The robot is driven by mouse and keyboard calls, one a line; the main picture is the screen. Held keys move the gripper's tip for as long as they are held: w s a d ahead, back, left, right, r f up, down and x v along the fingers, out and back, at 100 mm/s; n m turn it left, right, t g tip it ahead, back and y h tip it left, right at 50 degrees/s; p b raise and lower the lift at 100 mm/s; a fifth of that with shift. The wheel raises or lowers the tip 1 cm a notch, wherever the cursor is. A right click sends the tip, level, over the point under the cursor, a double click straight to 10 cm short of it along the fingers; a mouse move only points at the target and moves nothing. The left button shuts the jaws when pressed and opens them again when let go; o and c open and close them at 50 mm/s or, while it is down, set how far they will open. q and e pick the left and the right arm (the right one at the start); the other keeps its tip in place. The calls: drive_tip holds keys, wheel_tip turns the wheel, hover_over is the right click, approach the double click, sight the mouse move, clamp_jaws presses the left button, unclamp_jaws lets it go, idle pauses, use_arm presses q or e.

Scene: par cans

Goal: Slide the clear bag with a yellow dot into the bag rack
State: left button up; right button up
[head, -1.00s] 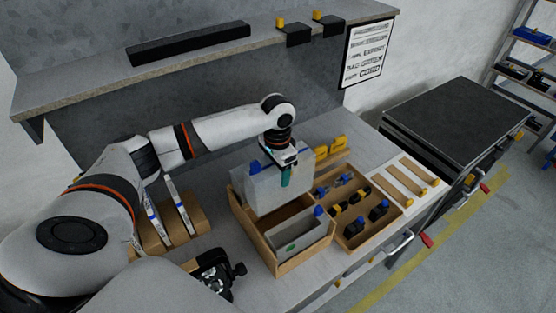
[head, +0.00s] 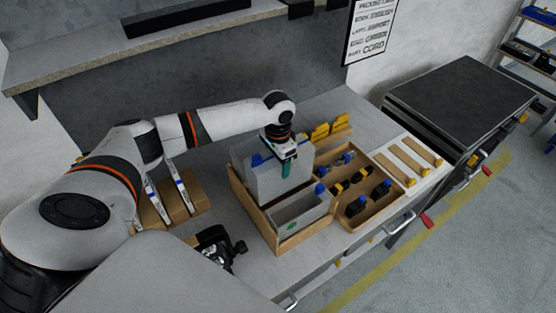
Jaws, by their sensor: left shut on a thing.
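My left gripper (head: 287,172) is shut on a clear, greyish bag (head: 262,184) with a blue piece at its top edge. The bag is upright, its lower part inside the rear of an open wooden box (head: 289,244). I cannot see a yellow dot on it. Another greyish bag (head: 302,214) with a green dot and a blue piece stands at the front of the box. A wooden block with upright white-and-blue pieces (head: 184,196) stands to the left, partly behind my arm; I cannot tell whether this or the box is the bag rack. My right gripper is out of view.
A wooden tray (head: 375,212) of blue- and yellow-topped items adjoins the box on the right. Wooden strips (head: 410,160) lie beyond it. A black device (head: 215,243) sits left of the box. A shelf (head: 150,48) overhangs the back of the bench.

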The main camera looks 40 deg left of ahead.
use_arm(q)
drive_tip(key=shift+f, duration=0.6)
drive_tip(key=shift+f+b, duration=0.4)
drive_tip(key=shift+f, duration=0.5)
drive_tip(key=shift+f+b, duration=0.75)
drive_tip(key=shift+f, duration=1.35)
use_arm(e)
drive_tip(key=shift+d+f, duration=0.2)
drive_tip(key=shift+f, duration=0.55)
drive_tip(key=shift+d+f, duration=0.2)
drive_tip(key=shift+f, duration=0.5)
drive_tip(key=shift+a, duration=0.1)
use_arm(q)
drive_tip(key=o, duration=1)
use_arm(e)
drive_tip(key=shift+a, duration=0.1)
use_arm(q)
wheel_tip(320, 180, up, 11)
drive_tip(key=shift+r+b, duration=0.1)
drive_tip(key=shift+b, duration=1.1)
drive_tip(key=shift+r, duration=0.4)
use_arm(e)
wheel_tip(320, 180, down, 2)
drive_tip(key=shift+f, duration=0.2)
